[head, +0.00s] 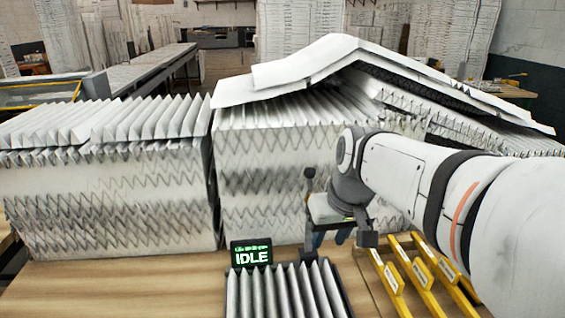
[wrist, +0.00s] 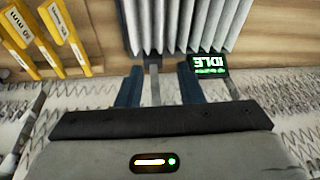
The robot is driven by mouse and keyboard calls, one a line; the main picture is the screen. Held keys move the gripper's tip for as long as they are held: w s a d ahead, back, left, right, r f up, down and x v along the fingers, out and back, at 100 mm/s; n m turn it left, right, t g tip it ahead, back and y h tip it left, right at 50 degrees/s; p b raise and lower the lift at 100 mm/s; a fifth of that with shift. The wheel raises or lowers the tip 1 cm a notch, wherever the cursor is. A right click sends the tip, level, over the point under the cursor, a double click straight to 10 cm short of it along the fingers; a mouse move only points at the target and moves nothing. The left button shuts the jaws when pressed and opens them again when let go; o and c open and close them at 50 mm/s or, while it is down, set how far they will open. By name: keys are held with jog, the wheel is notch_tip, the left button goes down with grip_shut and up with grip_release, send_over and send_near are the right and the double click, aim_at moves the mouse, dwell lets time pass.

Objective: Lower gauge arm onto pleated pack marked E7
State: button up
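A pleated pack (head: 285,292) with white pleats in a dark frame lies on the wooden bench at bottom centre; it also shows at the top of the wrist view (wrist: 185,22). I can read no E7 mark on it. A small black display (head: 251,254) at its back edge reads IDLE in green. My gripper (head: 330,238) is just behind the pack, pointing down. In the wrist view its two blue fingers (wrist: 160,67) stand apart, with a thin grey post (wrist: 154,85) showing between them. I cannot tell whether this post belongs to the gauge arm.
Yellow labelled bars (head: 422,277) lie right of the pack, below my arm. A large block of pleated filters (head: 105,195) stands at left. Another block (head: 262,180) stands behind my gripper, with bent white sheets (head: 330,60) over it. Bare bench (head: 130,285) shows at front left.

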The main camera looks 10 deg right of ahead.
aim_at(312, 169)
jog(key=w+r+n, duration=0.1)
jog(key=w+r, duration=0.2)
jog(key=w, duration=0.2)
jog(key=w+d+r+y, duration=0.1)
jog(key=w+r, duration=0.2)
jog(key=w, duration=0.2)
jog(key=w+d+r+n+y, duration=0.1)
jog(key=w+r, duration=0.2)
jog(key=w, duration=0.2)
jog(key=shift+w+r+n+p, duration=0.3)
jog(key=shift+r+p, duration=0.05)
jog(key=shift+r, duration=0.05)
jog(key=shift+t, duration=0.3)
jog(key=x, duration=0.7)
jog(key=shift+w+a+f+p, duration=0.1)
jog(key=shift+a+f+p, duration=0.1)
jog(key=shift+p, duration=0.15)
jog(key=shift+c, duration=0.2)
grip_shut()
